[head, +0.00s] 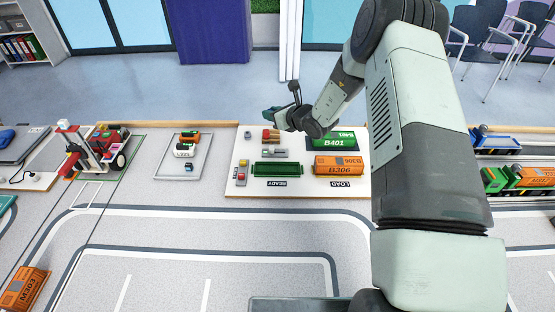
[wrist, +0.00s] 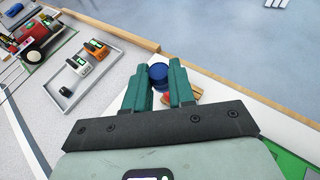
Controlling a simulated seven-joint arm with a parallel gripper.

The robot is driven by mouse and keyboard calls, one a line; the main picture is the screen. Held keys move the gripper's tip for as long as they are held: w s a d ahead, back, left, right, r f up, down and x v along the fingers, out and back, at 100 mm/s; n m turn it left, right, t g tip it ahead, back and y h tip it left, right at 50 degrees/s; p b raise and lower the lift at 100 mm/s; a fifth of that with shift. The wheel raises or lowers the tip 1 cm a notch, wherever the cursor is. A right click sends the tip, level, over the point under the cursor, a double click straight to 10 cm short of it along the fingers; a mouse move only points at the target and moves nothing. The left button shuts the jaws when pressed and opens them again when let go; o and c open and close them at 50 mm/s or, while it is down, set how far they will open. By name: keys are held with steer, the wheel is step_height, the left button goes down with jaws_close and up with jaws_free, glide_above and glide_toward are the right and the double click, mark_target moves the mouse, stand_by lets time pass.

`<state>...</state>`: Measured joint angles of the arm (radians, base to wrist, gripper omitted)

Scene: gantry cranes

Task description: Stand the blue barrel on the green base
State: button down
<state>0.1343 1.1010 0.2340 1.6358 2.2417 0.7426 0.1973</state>
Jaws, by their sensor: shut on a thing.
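The blue barrel (wrist: 158,75) is between the fingertips of my gripper (wrist: 160,82) in the wrist view, with its round end showing. My gripper is shut on it. In the head view, my gripper (head: 273,116) is above the back edge of the white board, and I cannot make out the barrel clearly there. A green frame-like piece, seemingly the green base (head: 278,168), lies on the board beside the READY label, in front of my gripper and apart from it.
On the white board (head: 232,186) are a green B401 container (head: 338,142), an orange B306 container (head: 338,166), a grey wagon (head: 273,153) and a wooden rack with red pieces (head: 270,135). A grey tray (head: 177,172) with small trucks is left. The front roadway is largely clear.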

steer(key=s+d+f+m+t+h, duration=0.15)
steer(key=s+d+m+h, duration=0.25)
steer(key=s, duration=0.8)
glide_above(286, 172)
steer(key=shift+t, duration=0.35)
steer(key=f, duration=0.4)
steer(key=shift+w+a+f, duration=0.1)
steer(key=shift+w+f, duration=0.1)
steer(key=shift+f, duration=2.5)
steer(key=shift+f, duration=0.15)
steer(key=c, duration=1.1)
jaws_free()
steer(key=shift+o, duration=0.7)
steer(key=shift+f, duration=0.1)
